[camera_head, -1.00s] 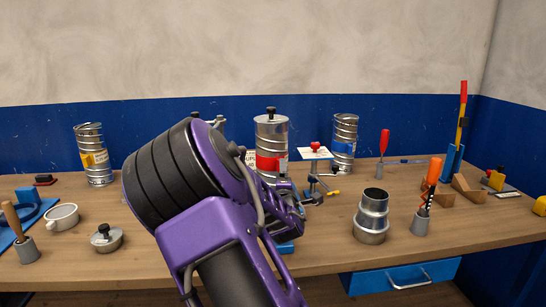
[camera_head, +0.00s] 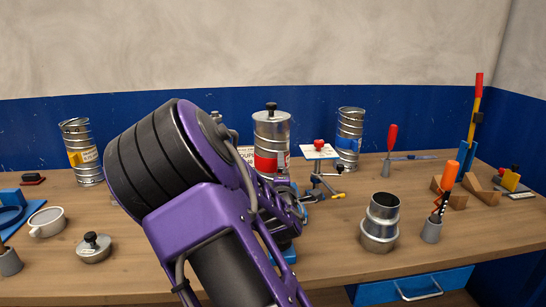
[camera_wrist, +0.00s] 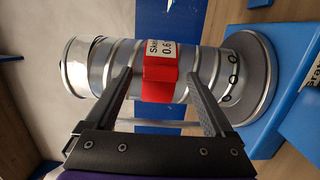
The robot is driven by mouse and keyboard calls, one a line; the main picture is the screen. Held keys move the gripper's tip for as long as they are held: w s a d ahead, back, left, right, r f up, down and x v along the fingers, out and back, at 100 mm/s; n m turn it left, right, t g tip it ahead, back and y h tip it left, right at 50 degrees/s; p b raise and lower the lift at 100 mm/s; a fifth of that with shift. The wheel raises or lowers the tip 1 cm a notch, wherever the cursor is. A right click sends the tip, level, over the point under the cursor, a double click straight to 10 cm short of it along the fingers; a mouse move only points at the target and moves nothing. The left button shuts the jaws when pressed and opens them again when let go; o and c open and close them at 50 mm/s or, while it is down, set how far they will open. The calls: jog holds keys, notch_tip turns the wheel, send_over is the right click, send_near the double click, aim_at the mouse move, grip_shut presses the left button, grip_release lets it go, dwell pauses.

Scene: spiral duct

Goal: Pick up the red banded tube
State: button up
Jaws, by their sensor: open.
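The red banded tube (camera_head: 271,135) is a ribbed silver cylinder with a black knob on top, standing upright on the bench behind my arm. My forearm and the hardware around it hide its lower part in the head view. In the wrist view the tube (camera_wrist: 165,70) lies sideways across the picture, its red band with a white label in the middle. My gripper (camera_wrist: 160,76) is open, one finger on each side of the red band in the picture. The fingers overlap the tube; I cannot tell whether they touch it. A grey round flange (camera_wrist: 262,95) is at its right end.
A yellow-labelled tube (camera_head: 82,152) stands left and a blue-labelled tube (camera_head: 348,140) right. A stepped metal cylinder (camera_head: 380,222) and an orange-handled tool (camera_head: 445,185) stand front right. A lidded pot (camera_head: 94,248) and white cup (camera_head: 46,222) are left. A blue drawer (camera_head: 415,288) is below the bench.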

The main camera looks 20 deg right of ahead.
jog(key=c, duration=1.4)
jog(key=shift+r, duration=0.15)
